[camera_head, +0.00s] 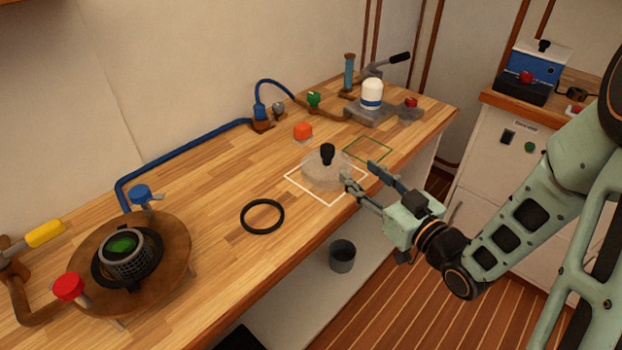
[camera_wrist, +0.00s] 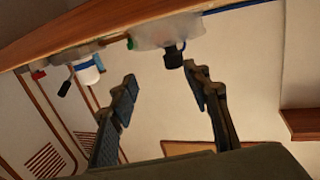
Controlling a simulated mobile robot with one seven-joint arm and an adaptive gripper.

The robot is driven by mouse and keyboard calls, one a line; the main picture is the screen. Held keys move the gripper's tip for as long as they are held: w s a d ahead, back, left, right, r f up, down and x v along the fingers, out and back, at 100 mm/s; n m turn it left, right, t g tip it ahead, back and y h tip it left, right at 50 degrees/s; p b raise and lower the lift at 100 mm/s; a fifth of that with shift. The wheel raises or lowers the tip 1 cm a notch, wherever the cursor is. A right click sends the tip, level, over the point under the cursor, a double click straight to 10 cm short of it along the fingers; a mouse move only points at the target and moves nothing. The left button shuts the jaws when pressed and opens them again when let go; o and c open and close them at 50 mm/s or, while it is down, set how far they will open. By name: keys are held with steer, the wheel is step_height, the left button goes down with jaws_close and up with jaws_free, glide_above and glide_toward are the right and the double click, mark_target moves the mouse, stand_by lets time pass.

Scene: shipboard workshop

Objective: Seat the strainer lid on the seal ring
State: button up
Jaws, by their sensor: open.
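The clear strainer lid (camera_head: 316,173) lies on the bench inside a white square outline, its black knob (camera_head: 327,153) upright. A loose black ring (camera_head: 245,222), probably the seal ring, lies flat on the bench to its left. My gripper (camera_head: 358,171) is open and empty at the bench's front edge, just right of the lid. In the wrist view, the lid (camera_wrist: 160,32) and its dark knob (camera_wrist: 174,56) show beyond and between the open fingers (camera_wrist: 165,86). The fingers appear apart from the knob.
A round brown housing (camera_head: 176,262) with a mesh basket (camera_head: 127,265) stands at left, beside a red knob (camera_head: 68,286) and a blue valve (camera_head: 141,193). An empty green outline (camera_head: 367,150) lies right of the lid.

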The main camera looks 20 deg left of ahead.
mark_target(332, 152)
steer(key=shift+s+a+r+y, duration=0.2)
steer(key=shift+a+y, duration=0.05)
steer(key=shift+a, duration=0.2)
steer(key=shift+s+a+r+y, duration=0.2)
steer(key=shift+a+y, duration=0.05)
steer(key=shift+a, duration=0.2)
steer(key=x, duration=0.4)
steer(key=shift+w+a, duration=0.2)
steer(key=shift+a, duration=0.05)
steer(key=x, duration=0.5)
steer(key=shift+w+a+b, duration=0.15)
steer(key=shift+a+b, duration=0.15)
steer(key=shift+b, duration=0.1)
steer(key=shift+r, duration=0.1)
steer(key=shift+c, duration=0.3)
jaws_close()
